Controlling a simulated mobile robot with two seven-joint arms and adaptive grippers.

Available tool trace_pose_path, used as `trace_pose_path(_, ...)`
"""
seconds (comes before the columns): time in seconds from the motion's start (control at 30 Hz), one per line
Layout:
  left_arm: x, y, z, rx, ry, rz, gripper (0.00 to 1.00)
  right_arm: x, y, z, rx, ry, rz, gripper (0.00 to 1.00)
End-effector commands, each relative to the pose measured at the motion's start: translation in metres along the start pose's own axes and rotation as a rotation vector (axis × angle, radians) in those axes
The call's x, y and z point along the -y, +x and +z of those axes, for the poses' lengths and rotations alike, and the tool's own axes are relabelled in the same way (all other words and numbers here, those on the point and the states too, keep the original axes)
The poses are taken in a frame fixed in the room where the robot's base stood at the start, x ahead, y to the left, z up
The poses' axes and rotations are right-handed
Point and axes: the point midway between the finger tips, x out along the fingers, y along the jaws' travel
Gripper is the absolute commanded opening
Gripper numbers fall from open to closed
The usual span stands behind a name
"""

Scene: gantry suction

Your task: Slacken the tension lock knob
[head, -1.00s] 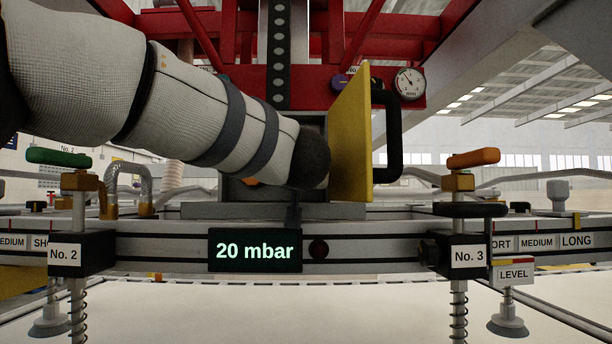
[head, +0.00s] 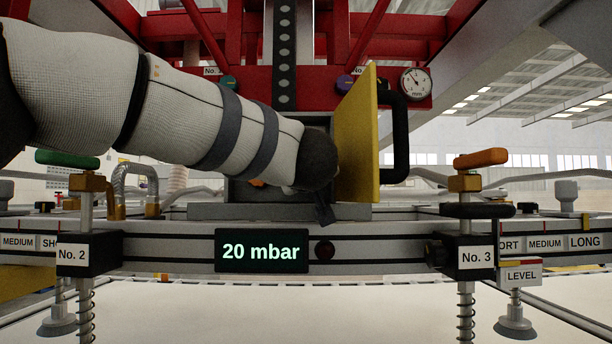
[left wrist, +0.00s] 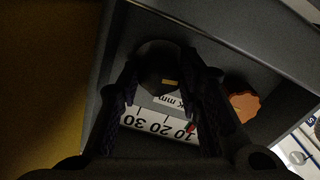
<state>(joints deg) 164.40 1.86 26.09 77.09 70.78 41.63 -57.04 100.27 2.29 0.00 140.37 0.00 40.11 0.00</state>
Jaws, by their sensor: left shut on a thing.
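My left gripper (left wrist: 165,95) is shut on a dark knob (left wrist: 160,62) with a small yellow mark, inside a grey recessed box. An orange lobed knob (left wrist: 243,101) sits to its right in the left wrist view, apart from the fingers. A white millimetre scale (left wrist: 155,122) shows behind and below the dark knob. No label readable here tells which knob is the tension lock. In the head view my left arm hides most of the box, and only a dark piece of the gripper (head: 324,209) shows below the wrist. My right gripper is not in view.
An open yellow door (head: 356,135) with a black handle (head: 398,135) stands close to the right of my left wrist. Below is a rail with a "20 mbar" display (head: 261,251). Valves No. 2 (head: 88,254) and No. 3 (head: 474,257) stand either side.

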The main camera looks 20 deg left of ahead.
Motion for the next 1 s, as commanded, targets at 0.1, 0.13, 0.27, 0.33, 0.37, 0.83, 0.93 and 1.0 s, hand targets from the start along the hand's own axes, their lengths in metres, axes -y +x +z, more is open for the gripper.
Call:
trace_pose_path(0.1, 0.0004, 0.0009, 0.0026, 0.004, -0.04, -0.001, 0.04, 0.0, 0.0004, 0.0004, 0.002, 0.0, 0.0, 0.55)
trace_pose_path(0.13, 0.0004, 0.0009, 0.0026, 0.004, -0.047, -0.001, 0.04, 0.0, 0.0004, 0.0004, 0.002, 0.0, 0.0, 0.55)
trace_pose_path(0.27, 0.0002, 0.0009, 0.0029, 0.005, -0.071, -0.001, 0.04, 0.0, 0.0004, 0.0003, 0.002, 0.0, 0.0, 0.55)
trace_pose_path(0.33, 0.0001, 0.0009, 0.003, 0.005, -0.077, -0.001, 0.04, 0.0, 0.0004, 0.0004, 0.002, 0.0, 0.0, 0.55)
trace_pose_path(0.37, 0.0001, 0.0009, 0.003, 0.005, -0.079, -0.001, 0.04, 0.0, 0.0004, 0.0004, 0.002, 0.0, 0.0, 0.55)
trace_pose_path(0.83, 0.0001, 0.001, 0.0033, 0.005, -0.08, -0.001, 0.41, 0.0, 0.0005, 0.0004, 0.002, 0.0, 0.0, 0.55)
trace_pose_path(0.93, -0.0001, 0.0007, 0.0025, 0.004, -0.08, -0.001, 0.41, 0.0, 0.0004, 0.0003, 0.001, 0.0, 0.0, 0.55)
trace_pose_path(1.0, -0.0002, 0.0005, 0.002, 0.003, -0.08, 0.0, 0.41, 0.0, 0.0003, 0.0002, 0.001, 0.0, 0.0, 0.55)
